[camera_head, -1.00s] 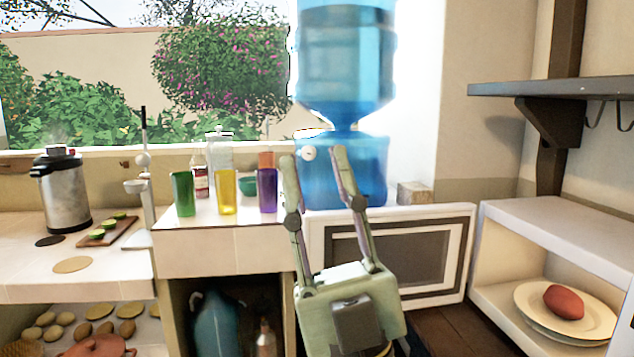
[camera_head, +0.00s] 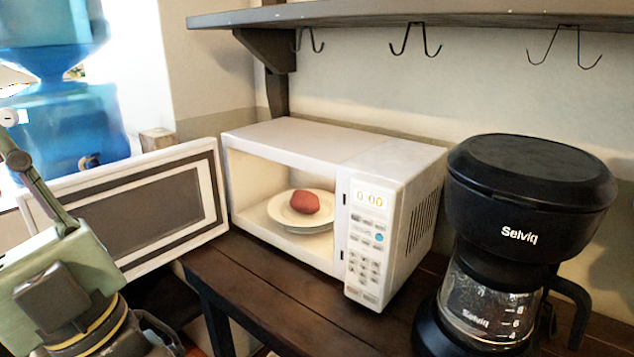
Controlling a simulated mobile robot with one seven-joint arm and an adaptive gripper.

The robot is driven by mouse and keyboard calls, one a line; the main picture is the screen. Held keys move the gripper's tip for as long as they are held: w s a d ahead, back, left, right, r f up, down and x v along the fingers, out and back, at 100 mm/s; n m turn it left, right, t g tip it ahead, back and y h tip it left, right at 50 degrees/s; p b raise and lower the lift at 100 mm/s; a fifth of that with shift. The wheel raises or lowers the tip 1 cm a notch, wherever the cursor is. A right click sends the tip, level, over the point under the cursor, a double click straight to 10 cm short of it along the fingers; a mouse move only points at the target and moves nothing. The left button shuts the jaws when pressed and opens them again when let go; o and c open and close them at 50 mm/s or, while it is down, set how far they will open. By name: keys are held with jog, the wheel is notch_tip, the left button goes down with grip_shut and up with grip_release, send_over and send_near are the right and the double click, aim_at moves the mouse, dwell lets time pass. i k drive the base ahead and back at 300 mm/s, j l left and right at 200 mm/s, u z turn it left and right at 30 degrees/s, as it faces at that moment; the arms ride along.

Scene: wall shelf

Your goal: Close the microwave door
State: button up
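The white microwave (camera_head: 385,160) stands on a dark wooden table, its display reading 0:00. Its door (camera_head: 145,212), a white frame with a grey window, stands wide open, swung out to the left from the hinge at the cavity's left edge. Inside, a reddish-brown potato-like item (camera_head: 305,202) lies on a white plate (camera_head: 282,214). My gripper (camera_head: 16,160) is at the left edge of the picture, in front of the door's outer left part. Only one finger and the body show; the other finger is out of frame. I cannot tell whether it touches the door.
A black coffee maker (camera_head: 525,195) with a glass carafe stands right of the microwave. A dark wall shelf (camera_head: 400,14) with hooks hangs above. A blue water dispenser (camera_head: 60,115) is behind the door. The dark table (camera_head: 235,285) is bare in front of the microwave.

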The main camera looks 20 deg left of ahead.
aim_at(188, 222)
jog(key=k+j+u, duration=0.15)
jog(key=j+u, duration=0.15)
jog(key=j, duration=0.35)
jog(key=j+u, duration=0.3)
jog(key=j, duration=0.3)
jog(key=k+j, duration=0.05)
